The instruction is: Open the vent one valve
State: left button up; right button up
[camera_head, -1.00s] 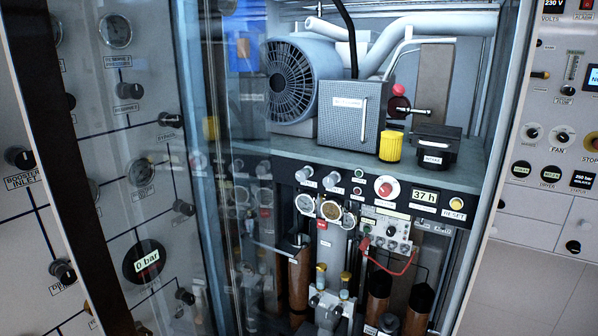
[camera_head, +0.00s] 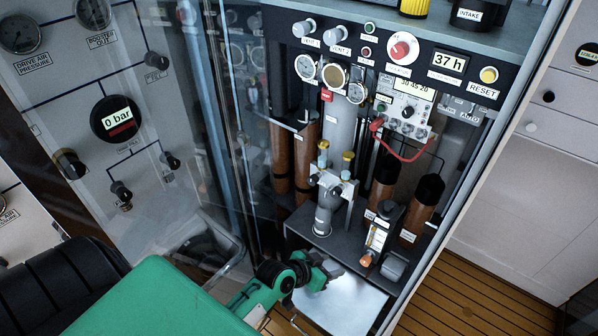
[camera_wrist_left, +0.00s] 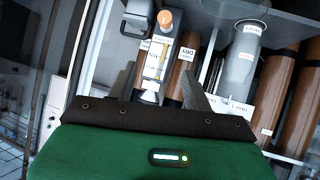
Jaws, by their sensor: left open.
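Two pale grey knobs sit side by side at the top left of the black control strip. The left knob (camera_head: 304,28) and the right knob (camera_head: 341,29) have small labels below that seem to read VENT, too small to be sure of the numbers. My left gripper (camera_head: 327,271) is low in front of the open cabinet, well below the knobs and apart from them. In the left wrist view its two grey fingers (camera_wrist_left: 158,82) are spread and empty. A flowmeter with an orange knob (camera_wrist_left: 165,22) shows beyond and between them. My right gripper is not in view.
Gauges (camera_head: 334,76), a grey cylinder (camera_head: 338,125) and a red cable (camera_head: 405,156) fill the cabinet below the strip. The flowmeter (camera_head: 377,238) stands low on the shelf. A clear door panel (camera_head: 165,150) is at left. Wooden floor (camera_head: 470,300) is free at right.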

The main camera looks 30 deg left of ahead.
pick_arm(q)
jog(key=w+a+r+t+h, duration=0.15)
jog(key=w+r+t, duration=0.5)
jog(key=r, duration=0.75)
jog(key=w+a+r+n+t+y+b, duration=0.1)
jog(key=w+a+r+n+t+y, duration=0.2)
jog(key=r, duration=0.7)
jog(key=w+a+r+n+t+y+b, duration=0.1)
jog(key=w+a+r+n+t+y, duration=0.1)
jog(key=a+r+t, duration=0.5)
jog(key=n+g+y+p, duration=0.2)
jog(key=n+g+y, duration=0.1)
jog(key=n+y, duration=0.7)
send_near(299, 31)
jog(key=shift+m+y, duration=0.3)
jog(key=shift+y, duration=0.15)
jog(key=x, duration=0.8)
jog(key=shift+w+a+r, duration=0.1)
jog(key=shift+w+r, duration=0.05)
jog(key=shift+w, duration=0.25)
jog(key=shift+x, duration=0.8)
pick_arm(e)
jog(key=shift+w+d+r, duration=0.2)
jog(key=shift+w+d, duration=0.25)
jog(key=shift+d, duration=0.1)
